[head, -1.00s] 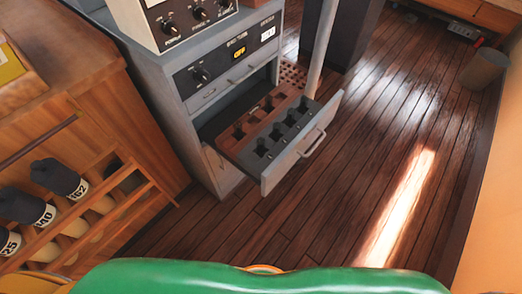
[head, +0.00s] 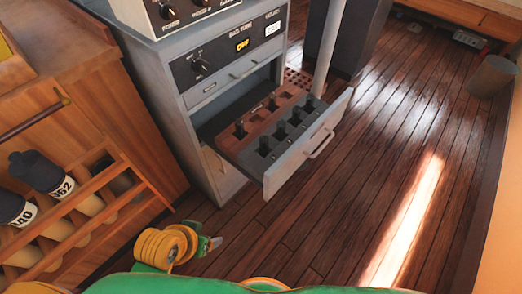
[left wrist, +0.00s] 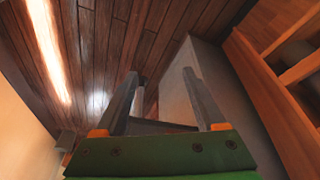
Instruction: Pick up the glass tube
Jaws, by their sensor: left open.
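An open grey drawer (head: 318,140) sticks out of the grey cabinet. It holds a rack with a reddish-brown strip (head: 256,121) and a dark strip (head: 270,149), each with several square sockets. Small dark shapes show in some sockets; I cannot make out a clear glass tube among them. My left gripper (head: 212,243) is low over the floor, in front of and to the left of the drawer, apart from it. In the left wrist view its two grey fingers (left wrist: 161,76) are spread with nothing between them. My right gripper is out of view.
A grey cabinet (head: 222,180) with a dial panel (head: 235,47) stands behind the drawer. A pale pole (head: 329,45) rises beyond the drawer. The plank floor (head: 370,150) to the right is clear.

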